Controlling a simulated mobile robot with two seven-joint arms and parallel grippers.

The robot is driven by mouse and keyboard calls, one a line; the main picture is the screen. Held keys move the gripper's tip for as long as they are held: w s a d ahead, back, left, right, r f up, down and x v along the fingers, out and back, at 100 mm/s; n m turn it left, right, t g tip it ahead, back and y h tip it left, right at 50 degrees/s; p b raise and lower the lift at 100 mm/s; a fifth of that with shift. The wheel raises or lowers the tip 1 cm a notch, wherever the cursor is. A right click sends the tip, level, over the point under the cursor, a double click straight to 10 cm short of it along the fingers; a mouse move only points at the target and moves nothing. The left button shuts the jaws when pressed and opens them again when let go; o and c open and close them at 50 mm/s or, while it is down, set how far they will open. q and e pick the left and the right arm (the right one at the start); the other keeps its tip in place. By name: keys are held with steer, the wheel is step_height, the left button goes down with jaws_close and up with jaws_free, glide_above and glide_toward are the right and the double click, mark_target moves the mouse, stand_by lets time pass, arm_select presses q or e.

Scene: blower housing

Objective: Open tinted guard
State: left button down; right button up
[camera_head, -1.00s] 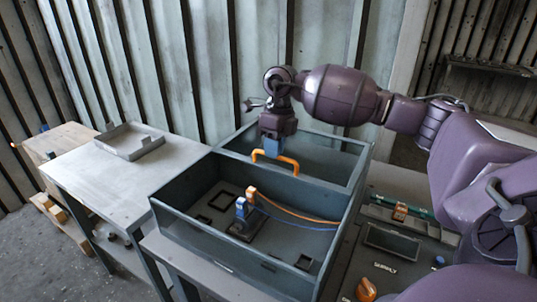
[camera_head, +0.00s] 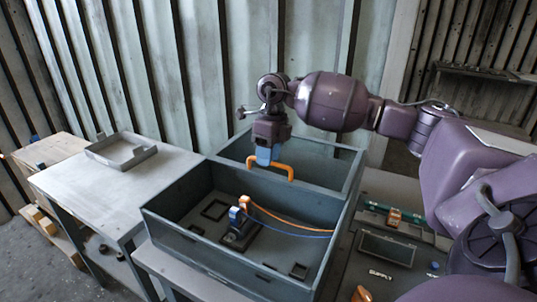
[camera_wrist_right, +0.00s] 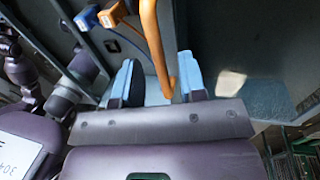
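The blower housing (camera_head: 160,224) is an open grey-blue box. A bluish see-through panel, seemingly the tinted guard (camera_head: 318,166), shows at its back, with an orange bar handle (camera_head: 287,168) in front of it. A gap shows on the handle's left side. Whether the right finger touches it I cannot tell. My left gripper is not in view.
Inside the housing stands a blue and orange connector block (camera_head: 239,212) with orange and blue cables. A grey table (camera_head: 85,187) with a shallow tray (camera_head: 122,150) is at left. A panel with a dark screen (camera_head: 388,248) is at right. A corrugated wall stands behind.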

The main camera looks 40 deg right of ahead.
step_height(320, 180, up, 11)
steer(key=d, duration=0.2)
steer(key=shift+w+f, duration=0.2)
steer(key=shift+w, duration=0.2)
steer(key=shift+a+f, duration=0.1)
stand_by(0.4)
